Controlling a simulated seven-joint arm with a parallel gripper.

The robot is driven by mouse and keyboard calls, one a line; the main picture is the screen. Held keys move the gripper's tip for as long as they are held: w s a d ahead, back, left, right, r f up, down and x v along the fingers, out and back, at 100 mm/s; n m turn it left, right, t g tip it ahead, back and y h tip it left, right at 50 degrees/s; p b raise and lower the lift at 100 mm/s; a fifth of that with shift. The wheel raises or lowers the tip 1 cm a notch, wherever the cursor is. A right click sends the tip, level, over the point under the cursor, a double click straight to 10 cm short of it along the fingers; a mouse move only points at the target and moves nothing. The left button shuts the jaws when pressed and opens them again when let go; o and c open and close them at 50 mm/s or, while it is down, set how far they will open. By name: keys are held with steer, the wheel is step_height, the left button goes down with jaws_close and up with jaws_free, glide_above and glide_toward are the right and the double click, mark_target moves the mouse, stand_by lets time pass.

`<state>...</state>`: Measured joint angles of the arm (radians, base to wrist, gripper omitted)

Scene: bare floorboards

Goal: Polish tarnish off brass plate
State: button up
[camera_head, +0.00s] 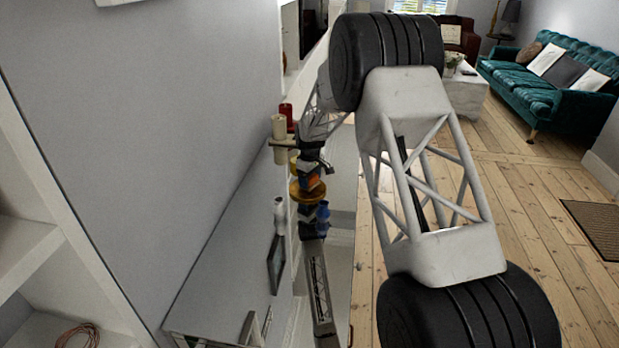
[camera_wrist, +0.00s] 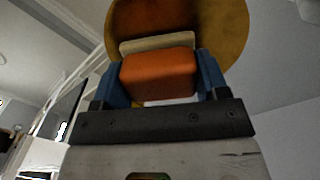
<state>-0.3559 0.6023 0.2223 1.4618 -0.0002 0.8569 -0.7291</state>
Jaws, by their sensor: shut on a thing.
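My gripper (camera_wrist: 157,80) is shut on an orange block (camera_wrist: 157,75), held between its two blue fingers. A pale beige layer (camera_wrist: 157,42) shows along the block's far edge. The round brass plate (camera_wrist: 236,30) is beyond the block in the wrist view. It is dull gold-brown, and its middle is partly hidden by the block and fingers. The block overlaps the plate in the picture; I cannot tell whether they touch. In the head view the plate (camera_head: 300,194) is small, close to my gripper (camera_head: 310,181), beside a long pale surface.
Candles (camera_head: 278,127) stand by the wall beyond the plate. A white ornament (camera_head: 279,214) and a dark frame (camera_head: 275,263) are nearer. A shelf holds a coil of wire (camera_head: 78,335) at lower left. Open floorboards (camera_head: 520,200) and a teal sofa (camera_head: 555,78) are at right.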

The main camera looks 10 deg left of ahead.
steer(key=shift+w+f, duration=0.15)
steer(key=shift+w, duration=0.25)
steer(key=shift+w+r, duration=0.3)
steer(key=shift+w, duration=0.2)
steer(key=shift+w+a+f, duration=0.1)
steer(key=shift+w, duration=0.35)
steer(key=shift+s+f, duration=0.1)
steer(key=shift+s, duration=2.05)
steer(key=shift+a, duration=0.45)
steer(key=shift+w+a, duration=0.2)
steer(key=shift+w, duration=1.9)
steer(key=shift+s+d, duration=0.2)
steer(key=shift+s, duration=1.9)
steer(key=shift+r, duration=4.05)
